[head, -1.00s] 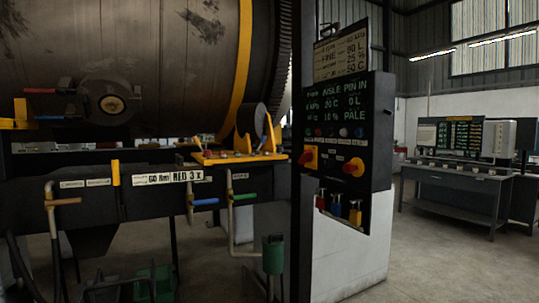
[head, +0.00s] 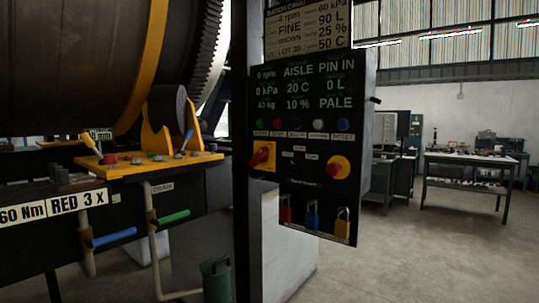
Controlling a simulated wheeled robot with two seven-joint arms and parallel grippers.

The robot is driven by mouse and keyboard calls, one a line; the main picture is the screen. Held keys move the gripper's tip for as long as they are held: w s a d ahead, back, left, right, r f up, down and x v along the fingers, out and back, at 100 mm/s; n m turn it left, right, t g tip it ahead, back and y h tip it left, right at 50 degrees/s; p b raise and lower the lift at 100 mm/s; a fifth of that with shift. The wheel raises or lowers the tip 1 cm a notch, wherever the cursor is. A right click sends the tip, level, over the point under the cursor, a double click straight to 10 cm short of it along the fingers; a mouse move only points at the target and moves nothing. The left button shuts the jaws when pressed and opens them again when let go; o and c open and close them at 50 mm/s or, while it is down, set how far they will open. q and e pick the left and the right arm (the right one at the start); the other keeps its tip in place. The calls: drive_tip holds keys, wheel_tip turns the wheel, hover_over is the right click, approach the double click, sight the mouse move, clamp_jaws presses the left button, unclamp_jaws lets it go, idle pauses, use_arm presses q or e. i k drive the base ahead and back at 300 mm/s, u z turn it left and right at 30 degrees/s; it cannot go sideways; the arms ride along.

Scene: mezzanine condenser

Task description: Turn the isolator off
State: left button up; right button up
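The isolator appears to be the red rotary handle (head: 261,156) on a yellow square plate, at the left of the black control panel (head: 300,204). Its handle sits tilted. A red round button (head: 336,167) on a yellow disc is to its right on the same panel. The small labels between them are too small to read. Neither of my grippers is in view.
Red (head: 285,213), blue (head: 312,217) and yellow (head: 342,224) padlocks hang at the panel's bottom. A yellow ledge with levers (head: 150,167) and pipes with blue (head: 113,237) and green (head: 173,216) handles stand left. Open floor lies right, before a workbench (head: 469,159).

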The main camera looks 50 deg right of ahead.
sight(262, 156)
drive_tip(key=z, duration=0.7)
drive_tip(key=i, duration=0.85)
drive_tip(key=z, duration=0.95)
